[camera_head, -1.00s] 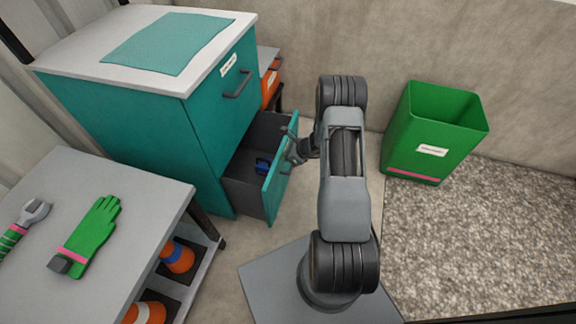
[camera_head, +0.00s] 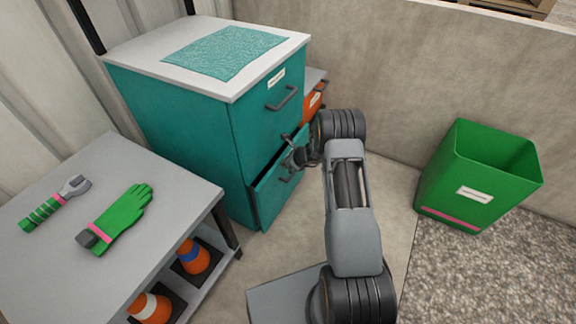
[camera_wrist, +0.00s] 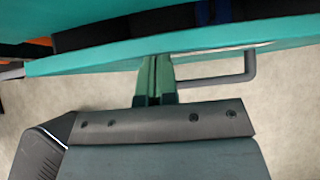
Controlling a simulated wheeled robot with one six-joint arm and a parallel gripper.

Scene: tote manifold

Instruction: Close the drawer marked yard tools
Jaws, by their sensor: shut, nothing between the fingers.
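The teal cabinet (camera_head: 180,125) has a shut upper drawer (camera_head: 268,115) with a white label too small to read. Its lower drawer (camera_head: 268,197) stands slightly open, with a narrow dark gap at its top; I cannot read any marking on it. My gripper (camera_head: 290,160) is shut and empty at this drawer's front. In the wrist view the shut fingers (camera_wrist: 155,72) meet the teal drawer front (camera_wrist: 110,58), beside its grey bar handle (camera_wrist: 250,66), and appear to touch it. A blue item (camera_wrist: 206,10) shows inside the drawer.
A green bin (camera_head: 450,180) stands at right. Orange drawers (camera_head: 312,100) sit behind the cabinet. Floor between cabinet and bin is clear.

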